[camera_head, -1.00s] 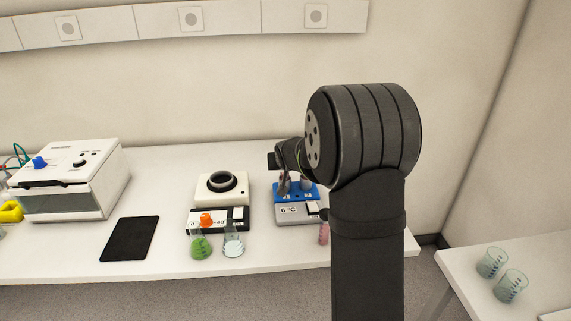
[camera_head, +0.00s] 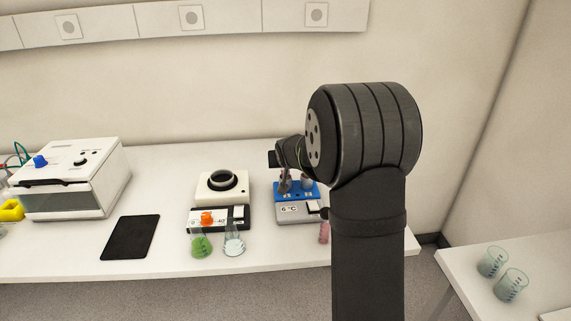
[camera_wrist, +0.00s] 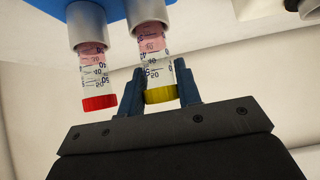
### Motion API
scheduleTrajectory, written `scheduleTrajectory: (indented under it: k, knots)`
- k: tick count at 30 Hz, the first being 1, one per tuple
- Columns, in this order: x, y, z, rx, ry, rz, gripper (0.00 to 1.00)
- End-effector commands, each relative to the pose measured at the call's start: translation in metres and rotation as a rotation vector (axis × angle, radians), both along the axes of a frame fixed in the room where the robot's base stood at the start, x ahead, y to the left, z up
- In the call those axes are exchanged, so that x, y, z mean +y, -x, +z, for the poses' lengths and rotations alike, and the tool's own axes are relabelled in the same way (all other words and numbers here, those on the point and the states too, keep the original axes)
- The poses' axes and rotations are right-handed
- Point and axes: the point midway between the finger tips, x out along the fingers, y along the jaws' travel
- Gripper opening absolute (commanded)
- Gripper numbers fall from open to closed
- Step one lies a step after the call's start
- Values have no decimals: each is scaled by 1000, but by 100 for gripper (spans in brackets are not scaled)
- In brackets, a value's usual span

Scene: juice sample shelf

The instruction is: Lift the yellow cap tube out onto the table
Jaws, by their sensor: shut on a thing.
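The yellow cap tube (camera_wrist: 158,68) shows in the wrist view, with pink liquid and printed marks. Its far end sits inside a grey sleeve of the blue rack (camera_wrist: 108,8). My gripper (camera_wrist: 158,88) is shut on this tube near its yellow cap, one finger on each side. A red cap tube (camera_wrist: 97,78) sits in the neighbouring sleeve, to the left in the wrist view and apart from the fingers. In the head view, my gripper (camera_head: 294,182) is at the blue rack (camera_head: 283,197), and my arm hides part of the area; the caps cannot be made out there.
The rack sits on a grey unit reading 6 °C (camera_head: 296,211). A white device (camera_head: 222,187), a green flask (camera_head: 200,246) and a clear flask (camera_head: 234,243) stand to its left. A black pad (camera_head: 129,238) lies farther left, with bare table (camera_head: 165,190) around it.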

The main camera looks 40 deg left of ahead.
Motion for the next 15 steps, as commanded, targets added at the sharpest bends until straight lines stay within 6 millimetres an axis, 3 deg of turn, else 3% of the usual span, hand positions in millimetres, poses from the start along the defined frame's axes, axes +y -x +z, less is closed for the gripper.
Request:
scheduleTrajectory:
  k: [15]
  knots:
    - [0, 0, 8, -1, -1, 0, 0]
